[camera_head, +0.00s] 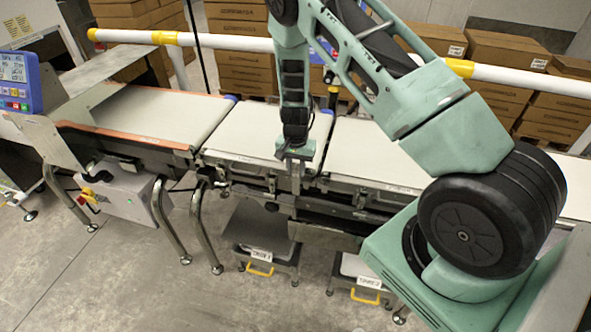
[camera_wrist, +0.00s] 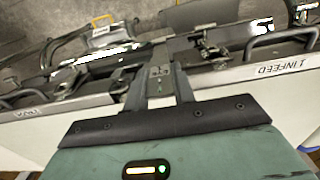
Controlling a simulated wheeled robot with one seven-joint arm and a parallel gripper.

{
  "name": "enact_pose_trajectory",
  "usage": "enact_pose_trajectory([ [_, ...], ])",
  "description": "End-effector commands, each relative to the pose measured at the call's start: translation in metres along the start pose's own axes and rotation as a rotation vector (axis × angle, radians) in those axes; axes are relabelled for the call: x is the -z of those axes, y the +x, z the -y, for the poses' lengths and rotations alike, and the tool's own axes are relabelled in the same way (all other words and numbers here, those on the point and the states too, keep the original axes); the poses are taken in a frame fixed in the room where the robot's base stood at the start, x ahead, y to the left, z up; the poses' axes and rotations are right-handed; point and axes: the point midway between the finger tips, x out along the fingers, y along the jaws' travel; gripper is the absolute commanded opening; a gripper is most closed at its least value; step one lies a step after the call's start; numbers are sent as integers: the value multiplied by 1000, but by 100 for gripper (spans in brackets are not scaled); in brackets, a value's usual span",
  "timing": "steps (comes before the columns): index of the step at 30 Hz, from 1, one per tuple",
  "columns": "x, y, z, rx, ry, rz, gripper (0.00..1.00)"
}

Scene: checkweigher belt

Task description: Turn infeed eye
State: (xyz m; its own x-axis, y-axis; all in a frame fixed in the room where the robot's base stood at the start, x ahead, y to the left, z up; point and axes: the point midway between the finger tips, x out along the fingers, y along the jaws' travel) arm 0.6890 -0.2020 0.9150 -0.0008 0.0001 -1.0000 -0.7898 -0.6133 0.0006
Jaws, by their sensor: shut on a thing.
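My gripper (camera_head: 294,185) points down at the near edge of the conveyor, by the middle belt section. In the wrist view my gripper (camera_wrist: 160,68) has its two dark fingers on either side of a small grey piece with dots or holes (camera_wrist: 160,80), and it is shut on it. I cannot tell for certain whether this piece is the infeed eye. The fingers and my wrist hide part of the edge there.
The pale middle belt (camera_head: 245,130) lies beside the left belt (camera_head: 160,112). Two low bins with yellow handles (camera_head: 262,270) (camera_head: 366,296) stand under the conveyor. A white guard pipe with yellow joints (camera_head: 235,42) runs behind it, before stacked cartons (camera_head: 235,72). Metal handles (camera_wrist: 285,42) and clamps line the edge.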

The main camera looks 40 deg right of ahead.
Motion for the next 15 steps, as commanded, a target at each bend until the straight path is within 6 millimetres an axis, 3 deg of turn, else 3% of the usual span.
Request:
enact_pose_trajectory([
  [10,1,-1,0,1,-3,-2,3],
  [11,1,-1,0,1,-3,-2,28],
  [12,1,-1,0,1,-3,-2,39],
  [13,1,-1,0,1,-3,-2,47],
  [15,1,-1,0,1,-3,-2,47],
])
